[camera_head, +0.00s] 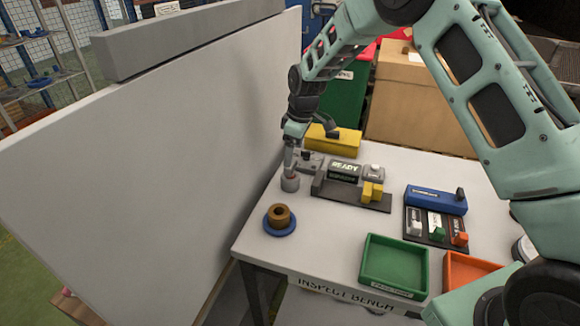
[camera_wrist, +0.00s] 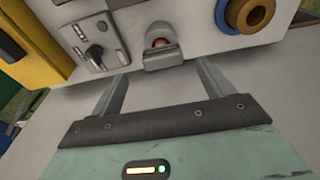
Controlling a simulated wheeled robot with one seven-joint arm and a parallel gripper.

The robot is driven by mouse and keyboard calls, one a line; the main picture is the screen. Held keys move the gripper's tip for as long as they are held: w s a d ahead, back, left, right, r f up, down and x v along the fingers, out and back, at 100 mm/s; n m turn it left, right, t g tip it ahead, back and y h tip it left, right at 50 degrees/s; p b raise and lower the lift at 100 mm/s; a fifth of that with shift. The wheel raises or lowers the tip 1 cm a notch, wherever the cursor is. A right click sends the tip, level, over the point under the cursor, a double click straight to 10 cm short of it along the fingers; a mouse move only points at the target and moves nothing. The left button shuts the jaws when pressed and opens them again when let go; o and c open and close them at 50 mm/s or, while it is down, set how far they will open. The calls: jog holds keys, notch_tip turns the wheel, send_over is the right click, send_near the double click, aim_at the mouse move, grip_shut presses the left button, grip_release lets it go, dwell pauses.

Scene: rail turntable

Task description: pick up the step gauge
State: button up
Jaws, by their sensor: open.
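No label reading step gauge is legible, so I cannot tell for certain which thing it is. A small grey piece with an orange-brown top (camera_head: 290,182) stands on the bench below my gripper (camera_head: 289,165). In the wrist view this grey piece (camera_wrist: 162,58) lies just beyond and between the fingertips of my gripper (camera_wrist: 161,70). The fingers are apart with nothing held; contact is not visible. A dark bar with a stepped yellow block (camera_head: 372,192) lies to the right of the grey piece in the head view.
The inspect bench (camera_head: 320,235) has a tall grey panel (camera_head: 170,150) along its left. A brass ring on a blue base (camera_head: 280,218), grey switch box (camera_head: 310,162), yellow box (camera_head: 333,138), READY display (camera_head: 344,170), blue box (camera_head: 435,200) and green tray (camera_head: 394,265) stand around.

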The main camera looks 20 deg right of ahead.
aim_at(288, 173)
jog(key=shift+w+a+f+p, duration=0.15)
jog(key=shift+f+p, duration=0.35)
jog(key=shift+f, duration=0.45)
jog(key=shift+s+a+f+p, duration=0.1)
jog(key=shift+a+f+p, duration=0.1)
jog(key=shift+f+p, duration=0.5)
jog(key=shift+w+a+f+p, duration=0.15)
jog(key=shift+f+p, duration=0.15)
jog(key=shift+f, duration=0.85)
jog(key=shift+c, duration=0.3)
jog(key=c, duration=1.1)
